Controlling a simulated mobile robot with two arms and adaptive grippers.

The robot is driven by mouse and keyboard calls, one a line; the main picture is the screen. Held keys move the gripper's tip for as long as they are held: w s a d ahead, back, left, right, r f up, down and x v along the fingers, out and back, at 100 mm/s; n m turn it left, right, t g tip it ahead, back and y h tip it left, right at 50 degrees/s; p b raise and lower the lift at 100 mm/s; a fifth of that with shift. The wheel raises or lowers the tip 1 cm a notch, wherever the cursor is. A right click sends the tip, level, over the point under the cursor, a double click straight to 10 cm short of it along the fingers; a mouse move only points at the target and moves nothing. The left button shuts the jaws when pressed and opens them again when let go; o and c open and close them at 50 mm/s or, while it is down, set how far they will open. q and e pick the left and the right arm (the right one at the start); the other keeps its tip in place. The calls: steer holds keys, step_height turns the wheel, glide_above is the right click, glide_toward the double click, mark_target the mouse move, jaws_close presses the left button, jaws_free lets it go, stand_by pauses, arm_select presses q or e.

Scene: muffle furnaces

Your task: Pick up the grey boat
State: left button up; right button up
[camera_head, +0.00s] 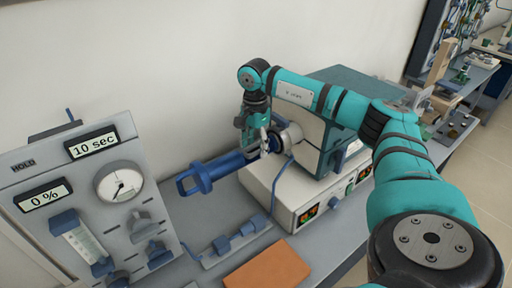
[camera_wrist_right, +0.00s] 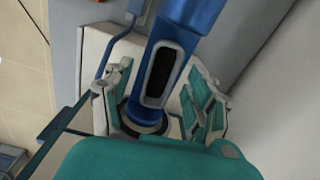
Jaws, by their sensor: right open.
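My right gripper (camera_head: 258,142) points down over the blue tube (camera_head: 217,170) at the furnace mouth. In the right wrist view its open teal fingers (camera_wrist_right: 162,98) stand on either side of the blue tube (camera_wrist_right: 188,22). Between them is a long dark recess with a light grey rim (camera_wrist_right: 145,98), set in the tube's top. I cannot tell whether this is the grey boat or only an opening in the tube. No other boat can be made out. Nothing is seen held in the fingers. My left gripper is not in view.
The tube furnace (camera_head: 322,142) stands on a white base unit (camera_head: 292,190) with red and green displays. A grey control panel (camera_head: 95,205) with a dial is at the left. An orange-brown pad (camera_head: 267,266) lies at the front. The wall is close behind.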

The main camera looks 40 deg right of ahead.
steer(key=shift+f, duration=0.1)
steer(key=shift+c, duration=0.2)
steer(key=c, duration=1.1)
jaws_close()
